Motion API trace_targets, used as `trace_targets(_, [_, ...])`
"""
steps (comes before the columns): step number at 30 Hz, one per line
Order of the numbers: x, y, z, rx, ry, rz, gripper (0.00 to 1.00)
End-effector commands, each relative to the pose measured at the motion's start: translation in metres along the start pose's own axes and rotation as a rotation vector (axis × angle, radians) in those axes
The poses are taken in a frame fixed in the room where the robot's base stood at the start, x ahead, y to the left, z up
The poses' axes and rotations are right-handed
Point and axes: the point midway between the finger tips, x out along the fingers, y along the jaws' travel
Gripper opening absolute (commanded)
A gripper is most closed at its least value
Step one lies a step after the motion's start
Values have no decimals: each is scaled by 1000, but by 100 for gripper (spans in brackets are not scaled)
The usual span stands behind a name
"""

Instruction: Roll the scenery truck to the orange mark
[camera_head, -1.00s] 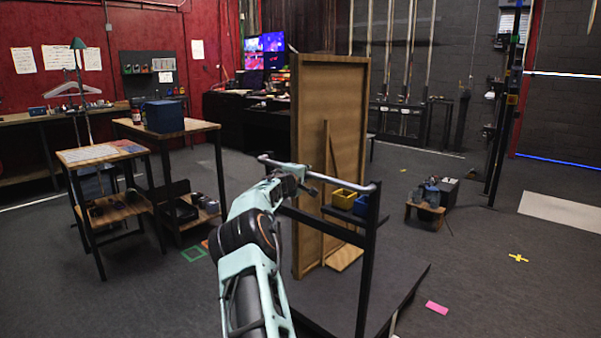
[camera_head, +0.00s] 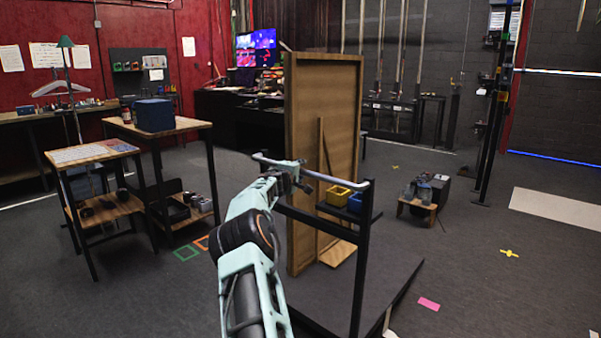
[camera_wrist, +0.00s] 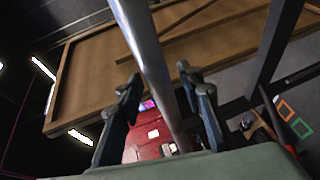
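The scenery truck is a dark low platform (camera_head: 345,290) carrying a tall brown wooden flat (camera_head: 330,110) with a brace. A grey push bar (camera_head: 325,178) runs across its near side on dark posts. My gripper (camera_head: 298,178) is at this bar, left of its middle. In the wrist view the bar (camera_wrist: 148,60) passes between the two fingers of my gripper (camera_wrist: 160,88), which stand apart with gaps beside the bar. The orange mark (camera_head: 202,242) is a square outline on the floor left of the truck, partly hidden by my arm; it also shows in the wrist view (camera_wrist: 284,110).
A green square outline (camera_head: 186,252) lies left of the orange one. Two tables, one nearer (camera_head: 92,152), stand at left. Yellow (camera_head: 335,196) and blue bins sit on the truck's shelf. A pink mark (camera_head: 428,304) and yellow cross (camera_head: 509,253) lie on open floor at right.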

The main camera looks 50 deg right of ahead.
Motion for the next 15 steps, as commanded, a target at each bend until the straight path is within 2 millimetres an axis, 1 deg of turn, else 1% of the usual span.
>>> trace_targets(8, [-3,-2,-3,-3,4,-1,34])
trace_targets(15, [-17,-5,-6,-11,7,-3,34])
